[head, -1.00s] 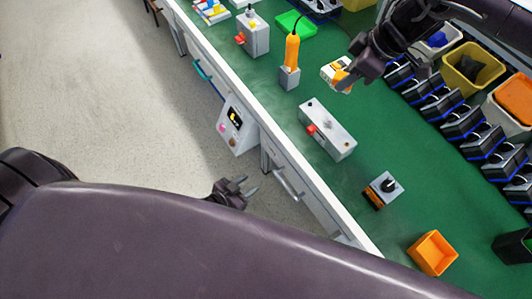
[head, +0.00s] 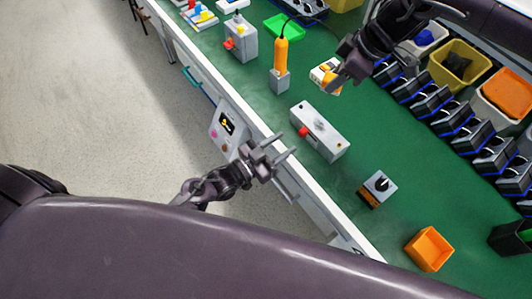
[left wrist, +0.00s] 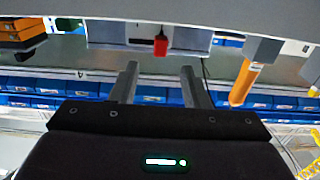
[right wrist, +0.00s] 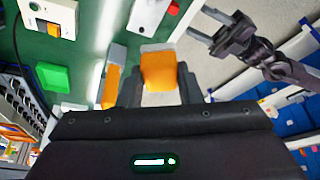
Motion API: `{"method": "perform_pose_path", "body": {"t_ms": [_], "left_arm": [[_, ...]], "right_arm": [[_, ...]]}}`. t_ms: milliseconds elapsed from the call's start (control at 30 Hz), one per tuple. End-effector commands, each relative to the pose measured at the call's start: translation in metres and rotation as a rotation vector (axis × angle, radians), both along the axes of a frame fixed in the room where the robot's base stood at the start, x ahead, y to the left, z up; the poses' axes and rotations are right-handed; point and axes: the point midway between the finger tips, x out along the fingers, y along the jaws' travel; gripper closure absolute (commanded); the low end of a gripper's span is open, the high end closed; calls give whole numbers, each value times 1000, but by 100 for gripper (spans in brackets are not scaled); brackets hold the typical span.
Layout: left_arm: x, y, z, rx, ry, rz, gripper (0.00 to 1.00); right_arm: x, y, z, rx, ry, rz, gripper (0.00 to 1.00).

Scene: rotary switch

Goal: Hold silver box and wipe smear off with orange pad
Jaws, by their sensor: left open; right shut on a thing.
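The silver box (head: 318,133) lies on the green bench near its front edge, with a red knob on its front side and a dark grey smear (head: 319,124) on top. It also shows in the left wrist view (left wrist: 120,36). My left gripper (head: 285,147) is open and empty, apart from the box and in front of its knob side. My right gripper (head: 338,84) is shut on the orange pad (right wrist: 160,70), above the bench behind the silver box. The pad is clear in the right wrist view but hard to make out in the head view.
An orange-handled tool (head: 281,53) stands in a grey holder left of the box. A white box (head: 319,75) sits close to my right gripper. A small switch block (head: 377,188) and an orange bin (head: 429,249) stand to the right. Black bins line the back.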

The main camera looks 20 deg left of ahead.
Motion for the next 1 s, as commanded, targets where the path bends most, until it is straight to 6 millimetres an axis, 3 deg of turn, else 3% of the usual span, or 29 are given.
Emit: {"method": "perform_pose_path", "body": {"t_ms": [100, 300, 700, 1000], "left_arm": [[18, -13, 1, -1, 0, 0, 58], [35, -25, 0, 0, 0, 1, 58], [39, -28, -1, 1, 2, 1, 60], [39, -28, 0, 1, 2, 1, 99]], "right_arm": [[0, 0, 0, 0, 0, 0, 96], [0, 0, 0, 0, 0, 0, 96], [0, 0, 0, 0, 0, 0, 96], [0, 0, 0, 0, 0, 0, 96]]}}
